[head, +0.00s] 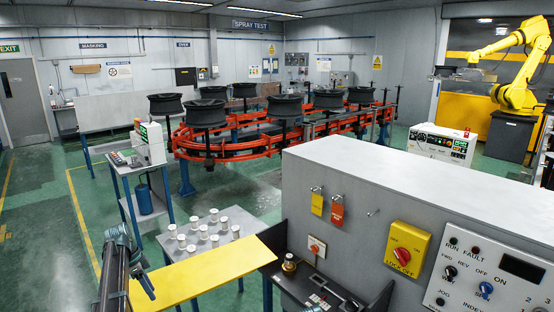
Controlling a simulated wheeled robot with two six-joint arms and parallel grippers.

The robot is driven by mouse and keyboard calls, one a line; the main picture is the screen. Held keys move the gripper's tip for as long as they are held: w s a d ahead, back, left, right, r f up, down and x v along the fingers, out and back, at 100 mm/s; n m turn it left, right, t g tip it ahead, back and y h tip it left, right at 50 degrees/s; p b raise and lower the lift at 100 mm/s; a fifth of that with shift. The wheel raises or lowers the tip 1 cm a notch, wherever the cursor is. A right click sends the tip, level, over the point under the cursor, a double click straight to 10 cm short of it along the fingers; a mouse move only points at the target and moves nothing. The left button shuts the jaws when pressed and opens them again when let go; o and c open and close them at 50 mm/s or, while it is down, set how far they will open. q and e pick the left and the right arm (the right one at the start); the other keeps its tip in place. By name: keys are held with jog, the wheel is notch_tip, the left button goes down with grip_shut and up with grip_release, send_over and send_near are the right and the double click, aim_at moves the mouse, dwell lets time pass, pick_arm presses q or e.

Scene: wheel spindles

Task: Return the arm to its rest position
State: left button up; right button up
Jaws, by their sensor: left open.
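My left arm rises from the bottom edge at the lower left of the head view. Its gripper (147,284) hangs beside the left end of a yellow board, small and partly hidden by my own arm. It is open, and I see nothing held in it. My right arm and gripper are out of view. Several black wheels (207,112) sit on spindles around an orange-red looped conveyor (192,146) in the middle distance, well away from my gripper.
The yellow board (205,278) lies close to my left gripper. Behind it, a grey table (172,250) holds several white cups (202,233). A large grey cabinet (400,185) with tags, a yellow switch (406,250) and a control panel (495,275) fills the right. Green floor (45,215) is clear at left.

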pick_arm(q)
jog(key=s+d+f+n+y+b, duration=0.15)
jog(key=s+d, duration=0.35)
jog(key=d, duration=0.6)
jog(key=s+d+f+n+g+y+b, duration=0.1)
jog(key=s+d+f+n+b, duration=0.3)
jog(key=d, duration=0.7)
jog(key=s+d+f+m+y, duration=0.1)
jog(key=s+d, duration=0.6)
jog(key=d, duration=0.4)
jog(key=s+d+f+n+b, duration=0.2)
jog(key=s+d+n, duration=0.1)
jog(key=s+d, duration=0.5)
jog(key=shift+s+f+t+y, duration=0.25)
jog(key=shift+s+t+y, duration=0.2)
jog(key=shift+s, duration=0.45)
